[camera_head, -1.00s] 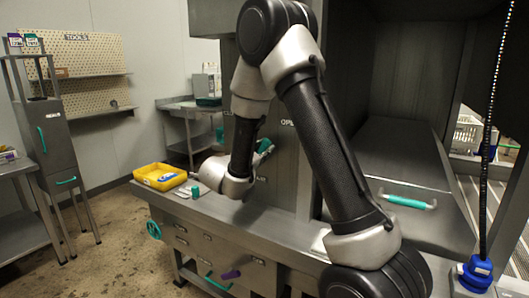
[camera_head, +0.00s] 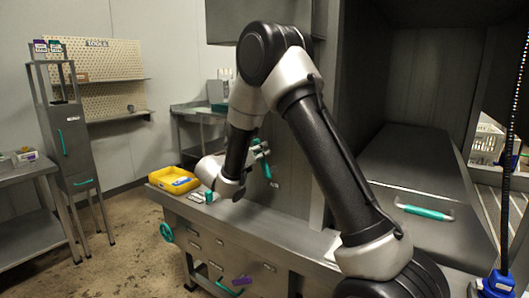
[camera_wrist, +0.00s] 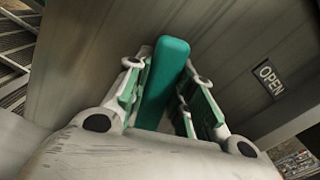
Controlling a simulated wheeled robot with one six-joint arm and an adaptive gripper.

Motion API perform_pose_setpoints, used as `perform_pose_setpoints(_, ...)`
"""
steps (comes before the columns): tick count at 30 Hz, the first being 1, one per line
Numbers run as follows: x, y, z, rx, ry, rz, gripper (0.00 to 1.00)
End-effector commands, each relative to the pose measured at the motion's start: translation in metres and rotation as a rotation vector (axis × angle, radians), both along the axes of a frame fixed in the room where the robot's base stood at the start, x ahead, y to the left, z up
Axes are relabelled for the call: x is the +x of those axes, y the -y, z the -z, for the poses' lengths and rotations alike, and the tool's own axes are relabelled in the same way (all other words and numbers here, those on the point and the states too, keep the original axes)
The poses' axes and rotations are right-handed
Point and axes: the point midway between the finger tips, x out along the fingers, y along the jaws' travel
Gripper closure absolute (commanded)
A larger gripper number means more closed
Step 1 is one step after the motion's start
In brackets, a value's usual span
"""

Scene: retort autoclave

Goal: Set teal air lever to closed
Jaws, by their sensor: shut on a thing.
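A teal lever (camera_wrist: 165,75) stands between the two green-padded fingers of my gripper (camera_wrist: 166,92) in the wrist view, and my gripper is shut on it. A dark plate reading OPEN (camera_wrist: 270,79) is on the grey panel to the right of the lever. In the head view my gripper (camera_head: 260,151) is at the grey upright panel behind the bench, beside the teal lever (camera_head: 267,170), which points downward with a slight tilt. My arm hides part of the panel around it. The lever's pivot is not clearly visible.
A yellow bin (camera_head: 174,180) and a small teal-topped item (camera_head: 209,197) are on the steel bench (camera_head: 285,235). A teal handwheel (camera_head: 166,232) and a purple handle (camera_head: 242,281) are on its front. A teal-handled door (camera_head: 425,212) lies to the right.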

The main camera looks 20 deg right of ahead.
Motion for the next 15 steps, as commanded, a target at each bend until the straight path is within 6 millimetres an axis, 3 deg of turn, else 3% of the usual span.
perform_pose_setpoints(15,0.014,-0.01,0.01,-0.125,-0.188,-0.001,1.0)
